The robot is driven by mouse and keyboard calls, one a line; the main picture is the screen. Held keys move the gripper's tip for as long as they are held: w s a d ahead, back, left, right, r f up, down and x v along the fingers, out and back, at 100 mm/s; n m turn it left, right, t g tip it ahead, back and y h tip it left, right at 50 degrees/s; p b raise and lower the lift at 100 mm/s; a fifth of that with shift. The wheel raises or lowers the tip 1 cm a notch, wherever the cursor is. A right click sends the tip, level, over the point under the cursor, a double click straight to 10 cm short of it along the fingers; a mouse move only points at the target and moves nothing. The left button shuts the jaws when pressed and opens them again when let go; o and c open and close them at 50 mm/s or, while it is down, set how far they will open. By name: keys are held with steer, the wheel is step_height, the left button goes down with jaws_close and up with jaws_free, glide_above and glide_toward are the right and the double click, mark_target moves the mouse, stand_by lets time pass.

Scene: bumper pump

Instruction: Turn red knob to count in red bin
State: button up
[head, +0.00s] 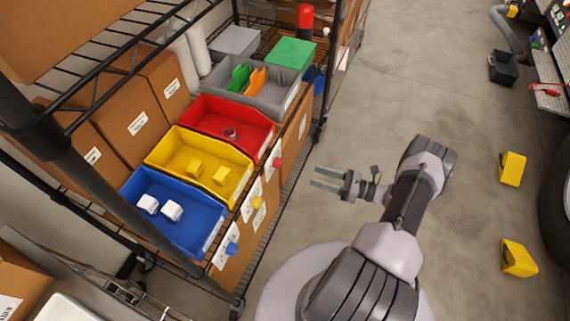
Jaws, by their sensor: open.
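The red bin (254,142) sits on the wire shelf between the yellow bin and a grey bin. One small round, ring-like red and grey item (230,134) lies in it. The red knob (277,162) is on the shelf's front side, below the red bin, beside a white label plate (271,163) whose marks are too small to read. My gripper (316,178) is open and empty, to the right of the red knob and apart from it, with its fingers pointing left towards the shelf front.
The yellow bin (242,186) holds two yellow pieces and the blue bin (208,242) two white ones. A yellow knob (258,203) and a blue knob (231,249) are below them. Yellow objects (511,168) lie on the right floor.

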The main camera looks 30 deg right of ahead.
mark_target(281, 164)
steer(key=b+x, duration=0.1)
steer(key=x, duration=1.1)
steer(key=shift+w, duration=0.15)
steer(key=shift+a, duration=0.1)
steer(key=shift+c, duration=0.2)
jaws_close()
steer(key=shift+n, duration=0.3)
steer(key=shift+n+b, duration=0.85)
steer(key=shift+n, duration=2.65)
